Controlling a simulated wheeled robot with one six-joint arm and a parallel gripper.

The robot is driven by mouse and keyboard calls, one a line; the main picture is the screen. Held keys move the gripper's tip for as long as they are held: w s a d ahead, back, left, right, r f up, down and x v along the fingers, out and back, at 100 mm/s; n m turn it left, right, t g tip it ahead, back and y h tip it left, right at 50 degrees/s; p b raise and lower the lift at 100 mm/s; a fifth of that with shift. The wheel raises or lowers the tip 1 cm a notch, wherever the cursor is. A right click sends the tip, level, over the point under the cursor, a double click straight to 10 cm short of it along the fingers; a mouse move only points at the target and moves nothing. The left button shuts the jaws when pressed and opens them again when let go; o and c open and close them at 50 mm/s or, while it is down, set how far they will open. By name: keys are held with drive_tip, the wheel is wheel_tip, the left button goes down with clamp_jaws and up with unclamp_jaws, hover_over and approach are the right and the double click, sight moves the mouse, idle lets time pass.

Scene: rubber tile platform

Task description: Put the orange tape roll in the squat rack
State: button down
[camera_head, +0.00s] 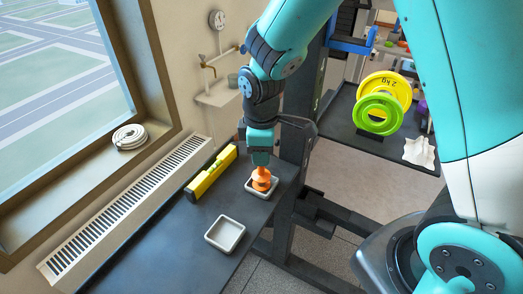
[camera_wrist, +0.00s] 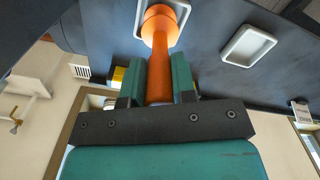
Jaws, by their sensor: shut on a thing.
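The orange tape roll (camera_head: 261,184) looks like a spool, with a narrow shaft and a wider round end. My gripper (camera_head: 260,166) points down and is shut on its shaft. In the wrist view the orange tape roll (camera_wrist: 158,30) sticks out between the two teal fingers (camera_wrist: 159,85). Its wide end is at or just over a small pale tray (camera_head: 249,191) on the dark tabletop; whether it touches the tray is unclear. The squat rack (camera_head: 297,150) appears to be the dark upright frame just right of my gripper, partly hidden by my arm.
A second, empty pale tray (camera_head: 225,235) is nearer the front of the dark table (camera_head: 165,240). A yellow spirit level (camera_head: 211,172) lies left of my gripper. Yellow and green weight plates (camera_head: 383,103) stand on a dark shelf at right. A coiled white rope (camera_head: 130,137) lies on the windowsill.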

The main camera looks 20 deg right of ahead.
drive_tip(key=shift+f, duration=0.3)
drive_tip(key=c, duration=0.8)
unclamp_jaws()
drive_tip(key=shift+c, duration=0.2)
drive_tip(key=shift+r, duration=0.1)
